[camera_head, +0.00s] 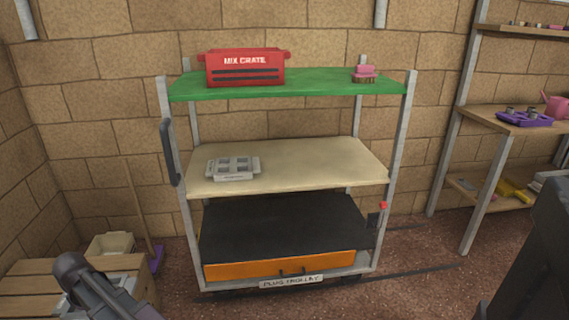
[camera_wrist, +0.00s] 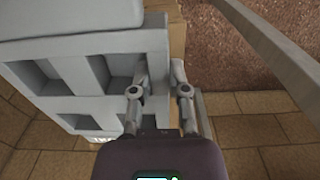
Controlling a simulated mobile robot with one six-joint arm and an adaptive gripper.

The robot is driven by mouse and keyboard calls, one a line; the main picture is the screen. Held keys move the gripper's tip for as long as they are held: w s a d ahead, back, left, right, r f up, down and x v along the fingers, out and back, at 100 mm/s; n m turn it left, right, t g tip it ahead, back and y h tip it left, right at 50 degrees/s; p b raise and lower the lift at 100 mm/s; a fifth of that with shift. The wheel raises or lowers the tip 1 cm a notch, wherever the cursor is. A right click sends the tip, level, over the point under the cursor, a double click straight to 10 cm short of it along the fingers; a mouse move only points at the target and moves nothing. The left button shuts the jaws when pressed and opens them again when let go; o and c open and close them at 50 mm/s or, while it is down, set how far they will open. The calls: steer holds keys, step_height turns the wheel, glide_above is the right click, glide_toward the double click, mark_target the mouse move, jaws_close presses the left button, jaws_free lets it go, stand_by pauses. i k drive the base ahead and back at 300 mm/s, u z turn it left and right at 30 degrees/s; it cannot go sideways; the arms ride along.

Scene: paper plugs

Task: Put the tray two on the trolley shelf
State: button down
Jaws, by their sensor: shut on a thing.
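A grey tray (camera_wrist: 88,68) with square compartments fills the left of the wrist view. My gripper (camera_wrist: 160,78) has its fingers on either side of the tray's right-hand edge and is shut on it. The tray's label is mostly hidden, so I cannot read its number. The trolley (camera_head: 381,232) stands against the brick wall in the head view. A similar grey tray (camera_head: 233,168) rests on the left part of its beige middle shelf (camera_head: 315,164); its label is too small to read. My arm shows at the lower left, beside the trolley; its fingertips are not clear there.
The middle shelf is clear to the right of its tray. A red crate (camera_head: 245,68) and a pink brush (camera_head: 365,73) are on the green top shelf (camera_head: 320,82). A wooden bench (camera_head: 25,280) is at left; a rack (camera_head: 490,120) stands at right.

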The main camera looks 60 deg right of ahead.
mark_target(306, 166)
steer(key=z, duration=0.15)
steer(key=k, duration=0.55)
steer(key=z, duration=0.55)
steer(key=k, duration=0.8)
steer(key=z, duration=0.65)
steer(key=i, duration=0.9)
steer(key=z, duration=0.45)
